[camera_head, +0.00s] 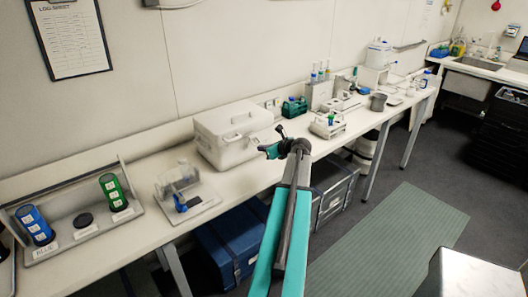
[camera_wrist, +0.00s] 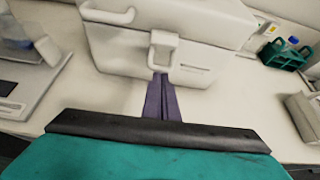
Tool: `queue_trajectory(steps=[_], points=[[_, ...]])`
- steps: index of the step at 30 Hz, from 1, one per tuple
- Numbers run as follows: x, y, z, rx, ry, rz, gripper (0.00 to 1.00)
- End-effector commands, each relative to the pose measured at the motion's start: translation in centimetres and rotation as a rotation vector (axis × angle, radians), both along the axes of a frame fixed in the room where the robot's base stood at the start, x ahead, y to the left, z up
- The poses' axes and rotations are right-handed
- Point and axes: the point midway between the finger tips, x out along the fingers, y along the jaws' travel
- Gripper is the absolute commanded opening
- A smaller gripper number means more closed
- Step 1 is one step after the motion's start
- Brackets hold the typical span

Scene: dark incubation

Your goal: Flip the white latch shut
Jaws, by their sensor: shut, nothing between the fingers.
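The white latch (camera_wrist: 164,42) is a small loop-shaped piece on the front of a closed white box (camera_wrist: 110,52), in the middle of the wrist view. It hangs down the front from near the lid's edge; I cannot tell whether it is fastened. My gripper (camera_wrist: 160,78) has its dark purple fingers together and empty. The tips overlap the latch's lower end in the picture; whether they touch it is unclear.
A clear-topped device (camera_head: 178,190) stands left of the box. Further left is a rack (camera_head: 90,228) with blue and green cylinders. A teal tube rack (camera_wrist: 284,54) and a white rack (camera_head: 328,126) lie to the right. Bare bench (camera_wrist: 85,98) shows before the box.

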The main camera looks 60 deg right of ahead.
Motion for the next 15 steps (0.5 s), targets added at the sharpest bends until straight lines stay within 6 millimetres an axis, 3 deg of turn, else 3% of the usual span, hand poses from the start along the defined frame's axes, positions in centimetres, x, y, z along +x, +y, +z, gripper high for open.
queue_trajectory(steps=[2,15], points=[[0.35,-0.21,1.15,0.0,0.0,0.0,0.0],[0.24,-0.21,1.26,-0.001,0.0,-0.002,0.0]])
